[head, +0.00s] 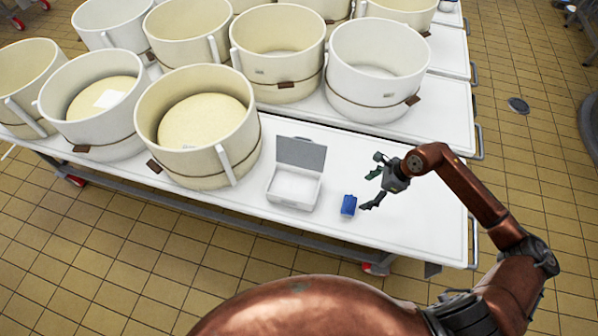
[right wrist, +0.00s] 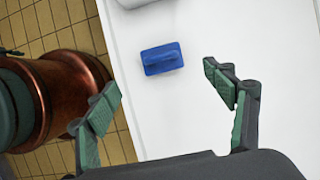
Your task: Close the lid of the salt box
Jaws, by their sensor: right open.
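The salt box (head: 293,187) is a white box on the white table, with its grey lid (head: 301,153) standing open at the back. In the right wrist view only a corner of a white thing shows at the top edge, and I cannot tell if it is the box. My right gripper (head: 370,182) is open and empty, to the right of the box and apart from it. Its two green-padded fingers also show spread in the right wrist view (right wrist: 168,97). My left gripper is not in view.
A small blue block-like object (head: 348,206) lies on the table between the box and my right gripper. A large cream vat (head: 197,125) stands close to the left of the box, with several more behind. The table (head: 420,215) is clear to the right.

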